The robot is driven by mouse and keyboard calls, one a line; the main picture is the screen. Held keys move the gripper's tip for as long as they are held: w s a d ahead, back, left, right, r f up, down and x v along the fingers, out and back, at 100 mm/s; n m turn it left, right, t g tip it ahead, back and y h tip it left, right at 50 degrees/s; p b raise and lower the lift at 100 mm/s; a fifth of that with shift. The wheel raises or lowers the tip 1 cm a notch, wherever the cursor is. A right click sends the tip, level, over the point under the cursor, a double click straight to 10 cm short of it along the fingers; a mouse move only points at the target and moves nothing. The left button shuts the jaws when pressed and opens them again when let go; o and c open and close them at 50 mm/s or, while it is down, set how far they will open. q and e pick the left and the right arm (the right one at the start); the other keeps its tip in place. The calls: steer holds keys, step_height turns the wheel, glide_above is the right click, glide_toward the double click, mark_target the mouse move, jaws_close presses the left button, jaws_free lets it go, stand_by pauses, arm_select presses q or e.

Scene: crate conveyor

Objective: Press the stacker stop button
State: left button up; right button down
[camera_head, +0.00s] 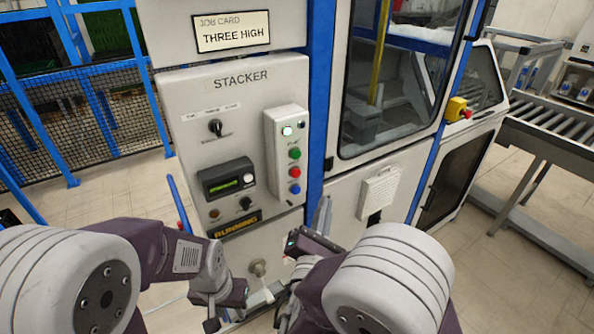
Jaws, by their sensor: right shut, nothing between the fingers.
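The grey STACKER panel (229,110) stands in front of me. A raised button box on it (270,139) carries a lit white button (287,130), a green button (294,153), a red button (295,172) and a blue button (295,188). Their small labels are too blurred to read. My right gripper (324,207) is shut and empty, its grey fingers pointing up, below and to the right of the button box in the picture. My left gripper (232,294) is low in front of the cabinet; its fingers are not clear.
The panel also has a black selector knob (216,128), a display (227,178) and a RUNNING sign (237,223). A THREE HIGH job card (231,32) is above. A yellow box with a red button (457,109) is at right, before a roller conveyor (560,127). Blue fencing is left.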

mark_target(296, 174)
arm_select(q)
steer(key=shift+w+r+p, duration=0.25)
steer(key=shift+r+p, duration=0.25)
steer(key=shift+p, duration=0.1)
arm_select(e)
steer(key=w+a, duration=0.5)
steer(key=w, duration=0.2)
steer(key=shift+w, duration=0.4)
arm_select(q)
steer(key=shift+f, duration=0.15)
arm_select(e)
steer(key=shift+w+f, duration=0.15)
steer(key=shift+f, duration=0.05)
stand_by(1.1)
arm_select(q)
steer(key=shift+f, duration=0.1)
arm_select(e)
steer(key=shift+w+a+r, duration=0.1)
steer(key=shift+w+a, duration=0.1)
steer(key=shift+w, duration=0.05)
